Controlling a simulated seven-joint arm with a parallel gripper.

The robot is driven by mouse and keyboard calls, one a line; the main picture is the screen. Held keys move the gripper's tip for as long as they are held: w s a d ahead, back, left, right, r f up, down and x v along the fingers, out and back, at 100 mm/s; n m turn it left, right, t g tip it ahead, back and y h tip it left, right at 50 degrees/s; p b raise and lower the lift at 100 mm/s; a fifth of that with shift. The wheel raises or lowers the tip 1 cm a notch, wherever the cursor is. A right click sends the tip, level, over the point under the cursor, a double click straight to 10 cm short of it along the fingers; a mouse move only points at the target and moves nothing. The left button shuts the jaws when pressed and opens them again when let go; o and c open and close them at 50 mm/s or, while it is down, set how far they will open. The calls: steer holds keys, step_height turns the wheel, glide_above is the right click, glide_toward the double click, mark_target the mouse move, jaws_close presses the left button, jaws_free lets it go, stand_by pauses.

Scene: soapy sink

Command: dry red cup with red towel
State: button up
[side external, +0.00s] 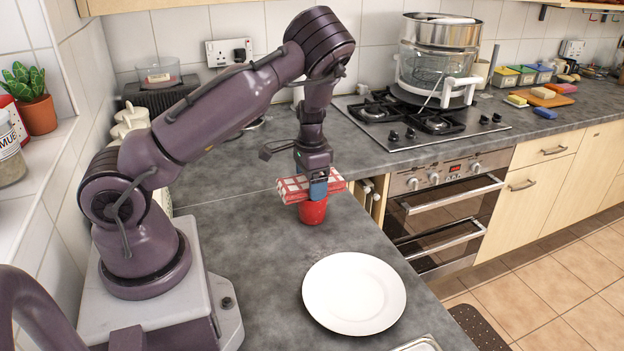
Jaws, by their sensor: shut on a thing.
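The red cup (313,212) stands upright on the grey worktop, behind the plate. A folded red and white checked towel (290,188) sits right over the cup's top and hides its rim. My gripper (318,188) points down at the towel and is shut on it, directly above the cup. I cannot tell whether part of the towel is inside the cup.
A white plate (354,293) lies on the worktop (240,240) in front of the cup. A hob (420,118) with a glass and steel steamer (437,65) is at the back right. The worktop left of the cup is clear. Its right edge drops to the floor.

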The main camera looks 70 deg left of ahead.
steer(key=d, duration=0.3)
steer(key=shift+s+d, duration=0.3)
steer(key=shift+s, duration=0.1)
steer(key=a, duration=0.5)
steer(key=shift+s+a, duration=0.15)
steer(key=shift+a, duration=0.15)
steer(key=shift+d, duration=0.95)
steer(key=d, duration=0.3)
steer(key=shift+w+d, duration=0.15)
steer(key=shift+w, duration=0.2)
steer(key=shift+w+a, duration=0.25)
steer(key=shift+a, duration=1)
steer(key=shift+w+a, duration=0.25)
steer(key=shift+a, duration=1)
steer(key=d, duration=0.5)
steer(key=shift+w+d, duration=0.15)
steer(key=shift+w, duration=0.05)
steer(key=a, duration=0.5)
steer(key=shift+s+a, duration=0.2)
steer(key=shift+s, duration=0.05)
step_height(320, 180, up, 2)
steer(key=shift+r, duration=3.05)
steer(key=shift+s, duration=0.1)
